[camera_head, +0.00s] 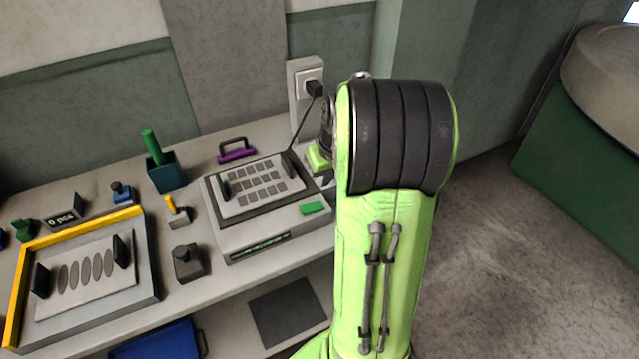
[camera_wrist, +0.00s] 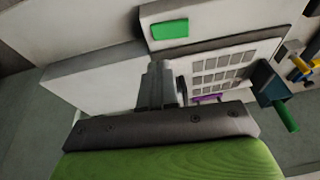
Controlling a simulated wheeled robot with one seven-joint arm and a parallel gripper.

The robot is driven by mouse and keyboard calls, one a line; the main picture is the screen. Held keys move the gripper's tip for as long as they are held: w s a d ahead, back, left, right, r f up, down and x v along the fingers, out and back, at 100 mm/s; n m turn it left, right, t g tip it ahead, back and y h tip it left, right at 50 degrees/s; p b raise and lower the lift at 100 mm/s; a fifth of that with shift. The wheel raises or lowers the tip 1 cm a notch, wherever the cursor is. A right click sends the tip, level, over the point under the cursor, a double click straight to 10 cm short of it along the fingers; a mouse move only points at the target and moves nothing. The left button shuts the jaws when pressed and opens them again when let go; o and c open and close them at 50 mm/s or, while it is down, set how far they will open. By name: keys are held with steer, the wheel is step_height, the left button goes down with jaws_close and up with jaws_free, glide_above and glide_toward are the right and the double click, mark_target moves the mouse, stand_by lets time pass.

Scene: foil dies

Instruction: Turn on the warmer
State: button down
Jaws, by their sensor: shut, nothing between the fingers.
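The warmer, a grey box with a dark-edged top plate and a grid of small squares (camera_head: 262,205), stands on the bench left of my arm. A green rectangular patch (camera_head: 313,208) lies on its front right; this patch also shows at the top of the wrist view (camera_wrist: 170,28). A dark strip with green marks (camera_head: 260,249) runs along its front face. My gripper (camera_wrist: 157,70) is shut and empty, with the warmer's grid and green patch beyond its fingers in the wrist view. In the head view my arm hides most of the gripper, beside the warmer's right side.
A wall socket (camera_head: 308,85) with a black plug and cable is behind the warmer. The floor at right is clear.

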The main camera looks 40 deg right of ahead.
steer(key=v, duration=0.4)
steer(key=d+p+v, duration=0.1)
steer(key=shift+s+r, duration=0.15)
steer(key=shift+r, duration=0.25)
steer(key=s+a+r+n, duration=0.1)
steer(key=a+r, duration=0.2)
steer(key=a, duration=0.4)
steer(key=s+a+r+n, duration=0.1)
steer(key=s+a+r, duration=0.1)
steer(key=a, duration=0.5)
steer(key=s+a+n+t, duration=0.1)
steer(key=s+a+t, duration=0.1)
steer(key=s+a, duration=0.8)
steer(key=shift+f+n, duration=0.3)
steer(key=shift+f, duration=0.05)
